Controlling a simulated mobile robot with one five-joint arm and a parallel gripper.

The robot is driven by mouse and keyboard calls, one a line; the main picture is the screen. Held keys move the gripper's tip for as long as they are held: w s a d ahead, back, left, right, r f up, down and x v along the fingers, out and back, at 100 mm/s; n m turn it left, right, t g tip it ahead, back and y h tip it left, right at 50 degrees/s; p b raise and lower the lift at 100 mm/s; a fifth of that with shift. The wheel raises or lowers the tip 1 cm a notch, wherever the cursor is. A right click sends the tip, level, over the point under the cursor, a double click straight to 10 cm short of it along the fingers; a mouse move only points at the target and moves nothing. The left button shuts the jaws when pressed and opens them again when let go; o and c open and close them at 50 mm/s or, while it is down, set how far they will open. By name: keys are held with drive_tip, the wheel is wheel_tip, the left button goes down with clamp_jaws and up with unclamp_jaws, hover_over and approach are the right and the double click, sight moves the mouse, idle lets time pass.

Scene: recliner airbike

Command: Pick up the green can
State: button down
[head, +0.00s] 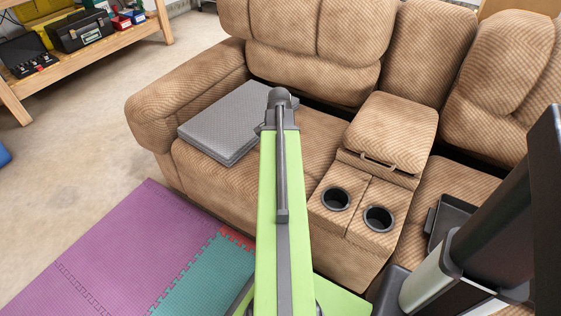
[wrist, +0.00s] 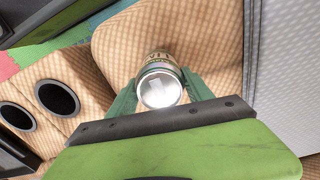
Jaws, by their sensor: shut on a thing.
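In the wrist view, a can (wrist: 158,86) is held between the two teal fingers of my gripper (wrist: 160,95). Its silvery end faces the camera, and a strip of its greenish-gold side with lettering shows above. The fingers are shut on it from both sides. The brown sofa seat lies behind the can; I cannot tell whether the can touches it. In the head view, my green arm reaches over the seat, and the can and fingers are hidden behind it.
The brown recliner sofa (head: 210,155) has a grey folded mat (head: 235,115) on its left seat. A console with two cup holders (head: 336,199) stands right of my arm. A dark tray (head: 455,215) lies on the right seat. Foam floor tiles (head: 120,250) lie in front.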

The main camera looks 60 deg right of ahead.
drive_tip(key=shift+r, duration=0.1)
drive_tip(key=r+p, duration=0.5)
drive_tip(key=shift+s+d+r, duration=0.1)
drive_tip(key=shift+s, duration=0.15)
drive_tip(key=s+d+r+p, duration=0.4)
drive_tip(key=s+r+p, duration=0.1)
drive_tip(key=s, duration=0.5)
drive_tip(key=shift+s+d+r+p, duration=0.15)
drive_tip(key=shift+r+p, duration=0.2)
drive_tip(key=shift+p, duration=0.2)
drive_tip(key=shift+s, duration=0.1)
